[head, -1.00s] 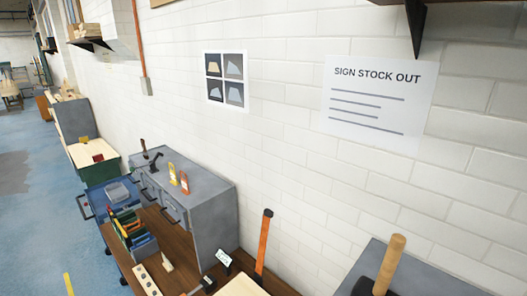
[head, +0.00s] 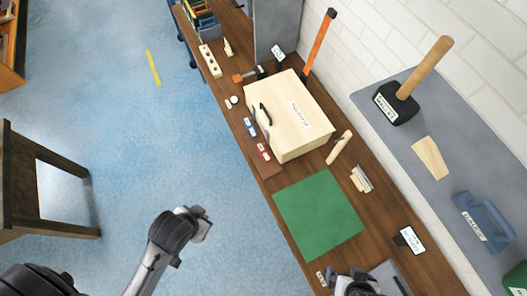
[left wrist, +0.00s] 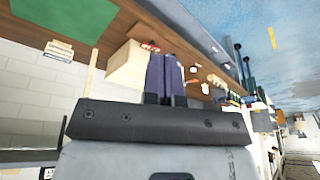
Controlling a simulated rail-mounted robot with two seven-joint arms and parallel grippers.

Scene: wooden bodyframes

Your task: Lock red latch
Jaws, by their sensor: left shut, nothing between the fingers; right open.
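A pale wooden box (head: 310,130) stands on the brown workbench, with a black handle on its front. The red latch (head: 264,151) is a small red-and-white piece at the box's front; a blue one (head: 250,127) is beside it. Whether the latch is locked is too small to tell. My left gripper (head: 200,224) is over the floor, left of the bench and apart from the box. In the left wrist view its fingers (left wrist: 165,75) are together and empty, with the box (left wrist: 124,68) and a red label behind them. My right gripper (head: 350,281) is open at the bottom edge, partly cut off.
A green mat (head: 320,215) lies clear in front of the box. An orange-handled tool (head: 320,42), a small hammer (head: 245,75) and small wooden pieces surround the box. A grey shelf (head: 430,125) holds a mallet (head: 410,95) at right.

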